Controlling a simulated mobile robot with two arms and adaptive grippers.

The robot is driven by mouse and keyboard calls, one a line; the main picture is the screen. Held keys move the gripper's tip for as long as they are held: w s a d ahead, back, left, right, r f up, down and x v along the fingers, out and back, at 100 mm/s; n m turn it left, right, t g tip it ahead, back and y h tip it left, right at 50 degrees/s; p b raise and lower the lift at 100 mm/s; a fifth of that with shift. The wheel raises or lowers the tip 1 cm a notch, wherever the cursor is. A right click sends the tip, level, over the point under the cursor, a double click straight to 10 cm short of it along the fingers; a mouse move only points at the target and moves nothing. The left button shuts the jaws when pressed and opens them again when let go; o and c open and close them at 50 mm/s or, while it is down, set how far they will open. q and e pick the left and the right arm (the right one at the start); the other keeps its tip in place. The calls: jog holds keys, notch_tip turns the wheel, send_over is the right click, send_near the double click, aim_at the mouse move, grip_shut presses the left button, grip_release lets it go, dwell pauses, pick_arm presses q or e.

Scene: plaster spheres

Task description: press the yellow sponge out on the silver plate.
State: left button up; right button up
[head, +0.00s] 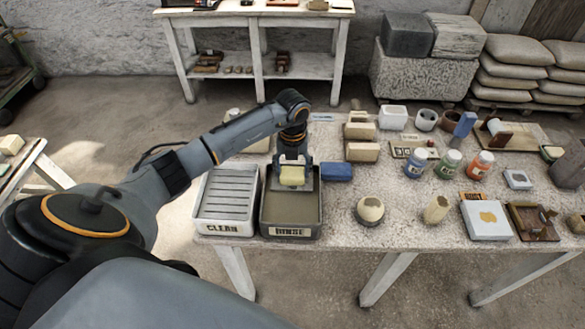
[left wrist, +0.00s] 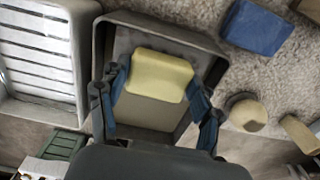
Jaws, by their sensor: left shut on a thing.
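My left gripper (head: 292,180) is shut on the yellow sponge (head: 291,176) over the far part of the tub marked RINSE (head: 263,215). In the left wrist view the sponge (left wrist: 160,75) sits between the two blue fingers of the left gripper (left wrist: 160,95). A flat grey surface, apparently the silver plate (head: 310,186), shows beside the sponge at the tub's far end. I cannot tell whether the sponge touches it. The near part of the tub holds a murky olive-brown surface. My right gripper is not in view.
A white ribbed tray marked CLEAN (head: 226,228) stands left of the tub. A blue block (head: 337,172) lies close to its right, with a round pale sphere on a dark base (head: 370,211) farther right. Paint bottles (head: 447,164) and boxes crowd the table's right half.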

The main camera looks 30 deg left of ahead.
pick_arm(q)
jog(key=shift+r+p, duration=2.45)
jog(key=shift+r, duration=1.05)
